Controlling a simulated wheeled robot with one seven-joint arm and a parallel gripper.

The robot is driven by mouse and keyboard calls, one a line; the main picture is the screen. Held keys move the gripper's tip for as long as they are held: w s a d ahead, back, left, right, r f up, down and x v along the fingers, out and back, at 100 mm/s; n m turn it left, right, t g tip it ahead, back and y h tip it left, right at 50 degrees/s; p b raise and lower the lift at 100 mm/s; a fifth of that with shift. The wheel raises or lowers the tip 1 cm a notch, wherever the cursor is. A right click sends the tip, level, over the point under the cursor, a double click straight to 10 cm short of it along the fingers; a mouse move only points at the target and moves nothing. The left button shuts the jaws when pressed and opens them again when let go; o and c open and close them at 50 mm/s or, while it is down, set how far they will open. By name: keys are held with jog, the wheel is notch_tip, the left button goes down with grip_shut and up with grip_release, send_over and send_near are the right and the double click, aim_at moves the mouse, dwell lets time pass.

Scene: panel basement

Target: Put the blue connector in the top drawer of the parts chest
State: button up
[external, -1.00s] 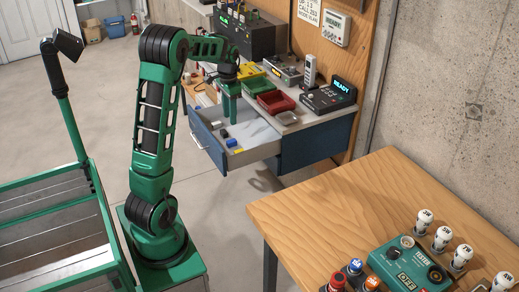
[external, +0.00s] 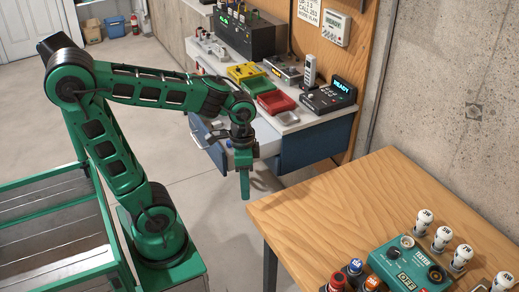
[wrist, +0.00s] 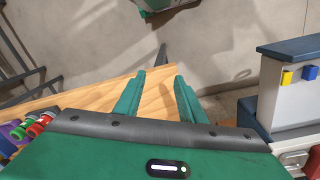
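The blue connector (wrist: 309,72) lies in the open drawer (wrist: 275,103) at the right edge of the wrist view, beside a yellow piece (wrist: 287,77). In the external view, a small blue piece (external: 229,143) shows in the drawer, partly behind my gripper. The drawer belongs to the blue cabinet (external: 318,143) under the grey bench; I cannot tell whether this is the parts chest. My gripper (external: 244,196) points down in front of the drawer, near the wooden table. In the wrist view, its fingers (wrist: 157,95) are apart with nothing between them.
The wooden table (external: 330,205) carries a green tester (external: 408,268) and several knobbed parts at its right end. The bench (external: 290,125) holds a yellow tray (external: 247,72), a red tray (external: 276,102) and devices. Floor shows between drawer and table.

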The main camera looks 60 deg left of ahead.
jog(key=s+d+f+m, duration=0.1)
jog(key=s+d, duration=0.3)
jog(key=s, duration=0.7)
jog(key=shift+d+f+m+y, duration=0.3)
jog(key=shift+f+y, duration=0.1)
jog(key=shift+f, duration=0.45)
jog(key=shift+w+f, duration=0.25)
jog(key=shift+w, duration=0.4)
jog(key=shift+c, duration=0.2)
